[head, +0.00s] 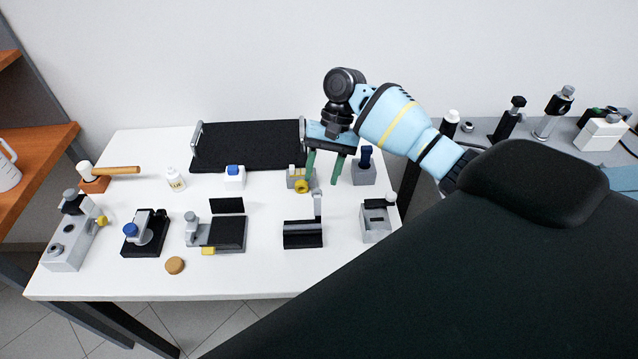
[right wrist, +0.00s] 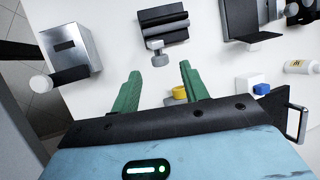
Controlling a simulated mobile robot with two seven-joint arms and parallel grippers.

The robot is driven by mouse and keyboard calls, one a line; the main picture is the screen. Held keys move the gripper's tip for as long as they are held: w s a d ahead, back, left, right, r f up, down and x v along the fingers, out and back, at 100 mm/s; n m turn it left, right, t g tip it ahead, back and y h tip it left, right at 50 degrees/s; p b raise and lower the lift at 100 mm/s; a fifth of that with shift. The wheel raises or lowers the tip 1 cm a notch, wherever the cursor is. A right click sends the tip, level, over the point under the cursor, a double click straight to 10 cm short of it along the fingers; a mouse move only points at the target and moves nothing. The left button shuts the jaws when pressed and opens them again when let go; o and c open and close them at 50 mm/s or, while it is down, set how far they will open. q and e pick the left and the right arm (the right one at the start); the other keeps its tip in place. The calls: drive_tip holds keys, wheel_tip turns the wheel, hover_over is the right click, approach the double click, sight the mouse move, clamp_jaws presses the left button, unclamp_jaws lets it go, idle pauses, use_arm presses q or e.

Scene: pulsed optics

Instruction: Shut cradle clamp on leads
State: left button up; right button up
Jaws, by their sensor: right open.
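The black grooved cradle (head: 303,236) stands near the table's front, right of centre. Its grey clamp arm (head: 318,207) stands up at the back, swung clear of the groove. In the right wrist view the cradle (right wrist: 163,22) is at the top, with the clamp arm (right wrist: 156,50) pointing toward my fingers. My right gripper (head: 322,178) is open and empty, above and behind the cradle. Its green fingers also show in the right wrist view (right wrist: 160,80), apart from the arm. My left gripper is out of view.
A grey box with a white-knobbed lever (head: 376,222) is right of the cradle. A black plate fixture (head: 230,234) is left. A grey block with a yellow knob (head: 302,184) and a blue-topped post (head: 364,172) stand behind. White table is clear in front of the cradle.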

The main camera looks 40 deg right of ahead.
sight(318, 189)
drive_tip(key=x, duration=0.3)
drive_tip(key=shift+a+f, duration=0.15)
drive_tip(key=shift+f, duration=0.1)
